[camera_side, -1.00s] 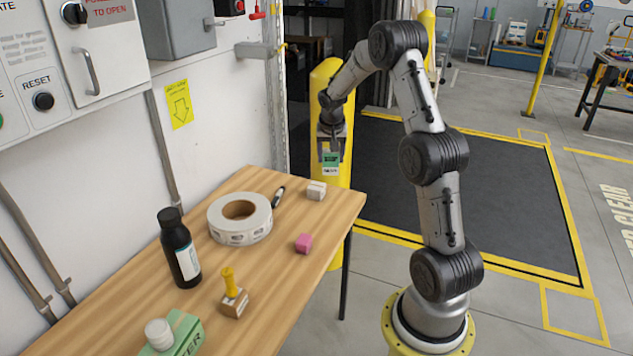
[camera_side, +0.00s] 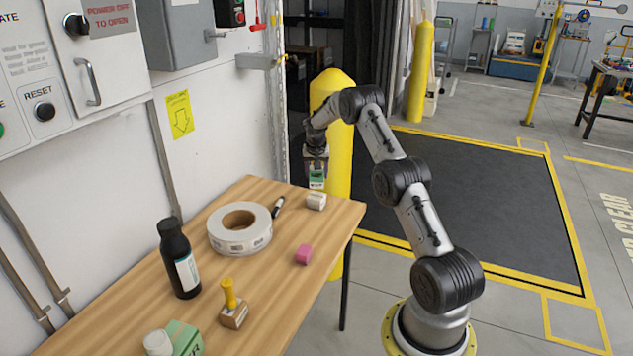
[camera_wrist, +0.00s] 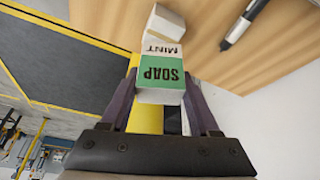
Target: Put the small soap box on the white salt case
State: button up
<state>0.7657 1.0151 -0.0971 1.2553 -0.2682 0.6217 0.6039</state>
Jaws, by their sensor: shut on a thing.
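The small soap box (camera_side: 316,181), green and white, is in my gripper (camera_side: 316,170), just above the white salt case in the side view. In the wrist view the soap box (camera_wrist: 162,73) reads SOAP MINT and sits between the two fingers of my gripper (camera_wrist: 162,86). The white salt case (camera_side: 316,202) is a small white block near the table's far right corner. In the wrist view the salt case (camera_wrist: 166,24) shows just beyond the soap box, partly hidden by it. I cannot tell whether the two touch.
A label roll (camera_side: 240,240) and a marker (camera_side: 278,207) lie left of the salt case. A yellow post (camera_side: 340,160) stands behind the table (camera_side: 270,290).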

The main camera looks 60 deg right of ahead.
aim_at(316, 181)
jog(key=shift+w+d+f, duration=0.1)
jog(key=shift+f, duration=1.6)
jog(key=shift+f, duration=0.15)
jog(key=o, duration=1.4)
jog(key=shift+o, duration=0.2)
